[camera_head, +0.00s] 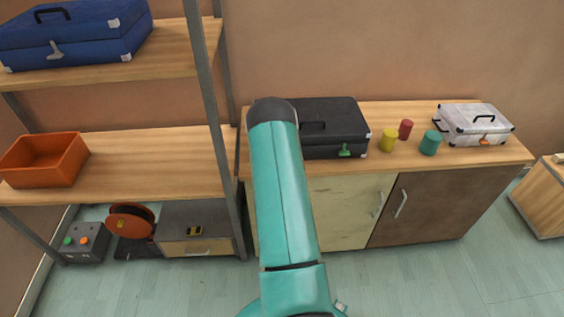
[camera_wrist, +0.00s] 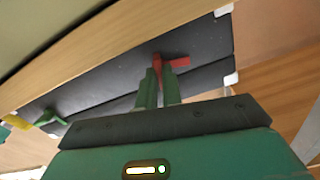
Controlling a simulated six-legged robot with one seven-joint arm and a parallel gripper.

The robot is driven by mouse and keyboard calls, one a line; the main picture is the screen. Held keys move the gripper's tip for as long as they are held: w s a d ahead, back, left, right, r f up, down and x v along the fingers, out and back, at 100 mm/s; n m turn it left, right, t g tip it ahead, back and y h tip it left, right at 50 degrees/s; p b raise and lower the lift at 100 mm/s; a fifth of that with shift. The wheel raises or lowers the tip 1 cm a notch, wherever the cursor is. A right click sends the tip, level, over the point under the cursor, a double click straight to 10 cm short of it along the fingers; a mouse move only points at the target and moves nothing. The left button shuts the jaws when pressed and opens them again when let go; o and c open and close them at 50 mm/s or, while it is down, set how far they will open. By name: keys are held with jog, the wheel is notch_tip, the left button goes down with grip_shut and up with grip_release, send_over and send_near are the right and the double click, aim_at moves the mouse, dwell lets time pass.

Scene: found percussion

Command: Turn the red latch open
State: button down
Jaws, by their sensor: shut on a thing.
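The red latch (camera_wrist: 180,62) is on the front of the black case (camera_head: 342,118), which also shows in the wrist view (camera_wrist: 98,92). My gripper (camera_wrist: 157,78) is at the latch, its two green fingers shut on the latch's stem. The red handle sticks out to the right of the fingers in the wrist view. A green latch (camera_wrist: 50,118) is on the same case front and shows in the head view too (camera_head: 345,151). In the head view my teal arm hides the red latch and my gripper.
The case lies on a wooden cabinet top (camera_head: 385,165). Right of it stand a yellow cylinder (camera_head: 389,140), a red cylinder (camera_head: 406,129), a teal cylinder (camera_head: 430,143) and a white case (camera_head: 473,124). A shelf post (camera_head: 213,100) rises left of my arm.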

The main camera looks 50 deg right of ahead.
jog(key=shift+n, duration=1.1)
jog(key=c, duration=1.6)
grip_release()
jog(key=shift+o, duration=0.2)
jog(key=v, duration=1.4)
jog(key=shift+d, duration=0.1)
